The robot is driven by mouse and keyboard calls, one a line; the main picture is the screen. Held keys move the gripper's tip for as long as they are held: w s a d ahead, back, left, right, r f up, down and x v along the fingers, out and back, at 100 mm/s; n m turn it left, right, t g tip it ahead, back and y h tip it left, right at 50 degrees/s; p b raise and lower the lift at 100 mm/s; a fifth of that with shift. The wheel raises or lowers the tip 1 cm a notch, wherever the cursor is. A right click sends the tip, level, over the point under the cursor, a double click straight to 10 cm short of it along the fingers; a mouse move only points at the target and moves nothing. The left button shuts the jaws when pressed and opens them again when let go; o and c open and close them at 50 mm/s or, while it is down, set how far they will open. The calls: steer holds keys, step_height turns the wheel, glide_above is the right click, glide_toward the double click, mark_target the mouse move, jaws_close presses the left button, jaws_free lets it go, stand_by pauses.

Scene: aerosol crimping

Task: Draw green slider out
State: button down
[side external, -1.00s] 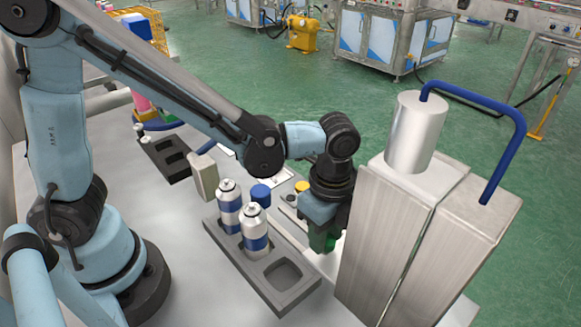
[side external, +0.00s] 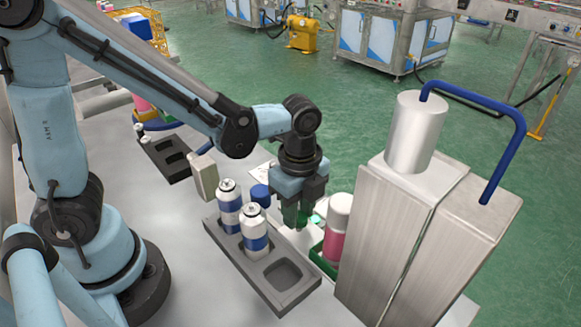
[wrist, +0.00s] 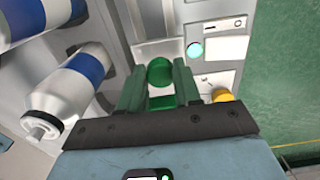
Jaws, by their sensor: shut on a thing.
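The green slider (side external: 324,262) shows beside the base of the metal press, with a pink can with a white cap (side external: 337,232) upright on it. My gripper (side external: 296,224) is to the left of that can, pointing down. In the wrist view its two green-tinted fingers (wrist: 158,84) close around a round green knob (wrist: 160,68), with a green strip below it. The knob appears to be the slider's handle. In the side view the fingers hide the knob, and the press hides part of the slider.
The metal press (side external: 395,240) stands close on the right. A grey tray (side external: 284,284) holds two blue-and-white cans (side external: 254,232) and has an empty pocket. A blue cap (side external: 260,195) is behind it. A yellow button (wrist: 222,95) and a lit teal button (wrist: 195,50) are near my fingers.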

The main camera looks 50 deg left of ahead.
steer(key=shift+a, duration=2.75)
steer(key=c, duration=0.8)
jaws_free()
steer(key=shift+r, duration=6.05)
steer(key=a+f+n+t, duration=0.1)
steer(key=n+t, duration=0.1)
steer(key=n, duration=0.4)
steer(key=s+a+n+t, duration=0.1)
steer(key=a+n+t, duration=0.1)
steer(key=n, duration=0.4)
steer(key=s+a+f+n+t, duration=0.1)
steer(key=a+n+t, duration=0.1)
steer(key=n, duration=0.4)
steer(key=shift+f+t, duration=0.3)
steer(key=shift+t, duration=0.3)
